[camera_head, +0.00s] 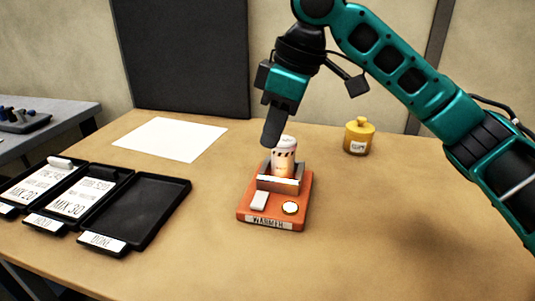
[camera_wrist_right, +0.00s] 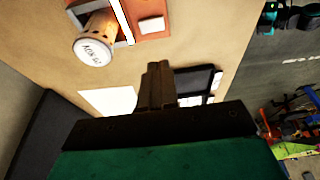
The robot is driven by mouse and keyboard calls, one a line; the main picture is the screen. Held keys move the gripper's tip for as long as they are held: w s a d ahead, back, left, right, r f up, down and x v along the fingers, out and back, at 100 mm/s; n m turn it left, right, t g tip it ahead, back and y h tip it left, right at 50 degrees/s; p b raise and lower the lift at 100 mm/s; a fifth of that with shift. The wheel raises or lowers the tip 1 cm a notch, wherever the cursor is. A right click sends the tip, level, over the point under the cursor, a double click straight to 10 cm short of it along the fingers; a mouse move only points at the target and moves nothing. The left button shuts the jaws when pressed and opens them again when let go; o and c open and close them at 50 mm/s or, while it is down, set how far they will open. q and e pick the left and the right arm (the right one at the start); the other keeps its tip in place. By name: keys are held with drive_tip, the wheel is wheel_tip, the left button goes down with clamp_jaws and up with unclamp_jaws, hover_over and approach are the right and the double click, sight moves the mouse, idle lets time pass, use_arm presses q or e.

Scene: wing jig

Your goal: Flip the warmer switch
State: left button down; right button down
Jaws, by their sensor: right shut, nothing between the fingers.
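The orange warmer (camera_head: 244,211) stands mid-table with a "WARMER" label on its front. A pale rocker switch (camera_head: 259,201) is on its top at the front left, beside a round white dial or button (camera_head: 290,208). I cannot tell which way the switch is set. A labelled cylinder (camera_head: 284,161) stands upright in the warmer's holder; it also shows in the wrist view (camera_wrist_right: 95,45). My right gripper (camera_head: 270,138) is shut and empty, pointing down above and behind the warmer, near the cylinder's top. Its closed fingers show in the wrist view (camera_wrist_right: 158,70). My left gripper is out of view.
Black trays stand at the left, two with labelled cards and an empty one (camera_head: 140,208) marked "DONE". A white sheet (camera_head: 172,138) lies at the back left. A yellow lidded jar (camera_head: 358,136) stands at the back right. The table right of the warmer is clear.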

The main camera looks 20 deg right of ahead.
sight(255, 202)
drive_tip(key=b+x, duration=0.1)
drive_tip(key=x, duration=0.2)
drive_tip(key=b+x, duration=0.1)
drive_tip(key=x, duration=0.3)
drive_tip(key=b+x, duration=0.1)
drive_tip(key=x, duration=0.3)
drive_tip(key=shift+s+d+f, duration=0.25)
drive_tip(key=shift+d+f, duration=0.05)
drive_tip(key=shift+f, duration=0.1)
drive_tip(key=shift+f+b, duration=0.3)
drive_tip(key=shift+f, duration=0.25)
